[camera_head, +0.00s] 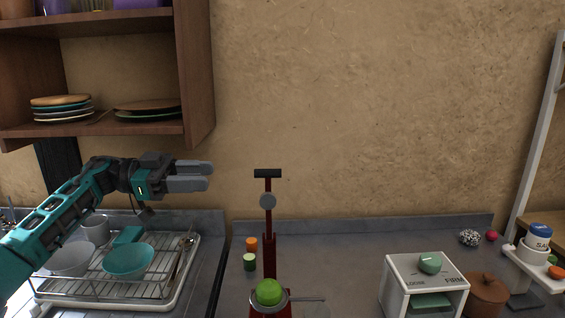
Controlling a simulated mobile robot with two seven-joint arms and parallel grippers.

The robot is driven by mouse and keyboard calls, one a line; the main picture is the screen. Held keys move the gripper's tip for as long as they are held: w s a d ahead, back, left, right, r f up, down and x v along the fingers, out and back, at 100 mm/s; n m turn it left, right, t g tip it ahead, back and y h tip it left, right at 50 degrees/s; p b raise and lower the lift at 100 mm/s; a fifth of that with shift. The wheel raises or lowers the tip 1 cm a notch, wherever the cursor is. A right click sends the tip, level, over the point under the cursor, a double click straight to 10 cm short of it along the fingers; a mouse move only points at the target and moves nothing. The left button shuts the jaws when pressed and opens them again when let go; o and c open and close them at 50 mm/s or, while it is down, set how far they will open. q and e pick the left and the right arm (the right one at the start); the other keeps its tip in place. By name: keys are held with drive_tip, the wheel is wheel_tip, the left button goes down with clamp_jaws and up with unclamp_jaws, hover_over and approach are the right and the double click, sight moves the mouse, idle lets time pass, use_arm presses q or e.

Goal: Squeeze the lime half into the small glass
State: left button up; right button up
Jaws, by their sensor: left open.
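A green rounded piece (269,291), which looks like the lime half, sits in the round metal holder (284,304) of a red upright press (269,255) at the bottom middle. The press has a black crossbar handle (267,173) on top and a grey disc on its column. I cannot clearly make out a small glass; a faint see-through shape shows at the bottom edge right of the press. My left gripper (210,176) is open and empty, high above the dish rack, left of the press handle and apart from it. My right gripper is out of view.
A dish rack (62,294) with bowls stands at the left. Orange and green small cylinders (250,262) stand behind the press. A white box marked LOOSE and FIRM (397,283), a brown pot (487,294) and a shelf stand (541,140) are at right. A wall shelf (192,70) hangs upper left.

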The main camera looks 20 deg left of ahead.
sight(265, 173)
use_arm(q)
drive_tip(key=x, duration=1.3)
drive_tip(key=shift+w+p, duration=0.35)
drive_tip(key=shift+p, duration=0.05)
drive_tip(key=shift+r, duration=0.1)
clamp_jaws()
